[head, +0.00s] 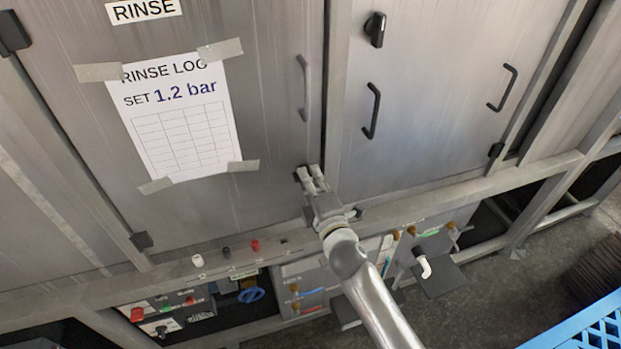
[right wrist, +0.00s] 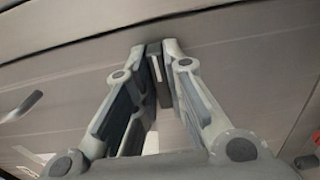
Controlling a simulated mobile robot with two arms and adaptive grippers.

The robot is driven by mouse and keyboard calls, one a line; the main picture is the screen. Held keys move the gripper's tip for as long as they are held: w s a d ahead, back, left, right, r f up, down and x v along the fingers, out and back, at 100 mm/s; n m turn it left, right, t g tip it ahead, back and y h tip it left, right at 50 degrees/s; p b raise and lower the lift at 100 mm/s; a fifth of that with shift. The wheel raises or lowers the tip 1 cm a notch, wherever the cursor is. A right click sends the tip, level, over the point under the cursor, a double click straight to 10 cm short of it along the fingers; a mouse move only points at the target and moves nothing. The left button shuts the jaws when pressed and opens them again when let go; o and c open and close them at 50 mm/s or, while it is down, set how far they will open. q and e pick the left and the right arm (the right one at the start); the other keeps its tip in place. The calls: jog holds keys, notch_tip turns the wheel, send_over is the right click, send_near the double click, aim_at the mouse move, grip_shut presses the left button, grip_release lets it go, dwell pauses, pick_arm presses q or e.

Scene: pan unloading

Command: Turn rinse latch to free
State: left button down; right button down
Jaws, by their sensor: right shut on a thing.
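The rinse door (head: 270,120) is a grey metal panel labelled RINSE, and it is closed. Its rinse latch (head: 300,175) is a small dark piece low on the door's right side, mostly hidden by my right gripper (head: 312,172). In the right wrist view, the dark latch (right wrist: 159,88) stands between the two fingers of my right gripper (right wrist: 157,52), which is shut on it. I cannot tell the latch's exact turn angle. My left gripper is not in view.
A taped rinse log sheet (head: 180,118) and a grey handle (head: 304,88) are on the rinse door. The right door has a black latch (head: 375,29) and black handle (head: 372,110). A ledge with small knobs (head: 197,260) runs below. A blue crate (head: 590,328) is at lower right.

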jog(key=c, duration=1.5)
grip_release()
jog(key=shift+s, duration=0.1)
jog(key=v, duration=1.2)
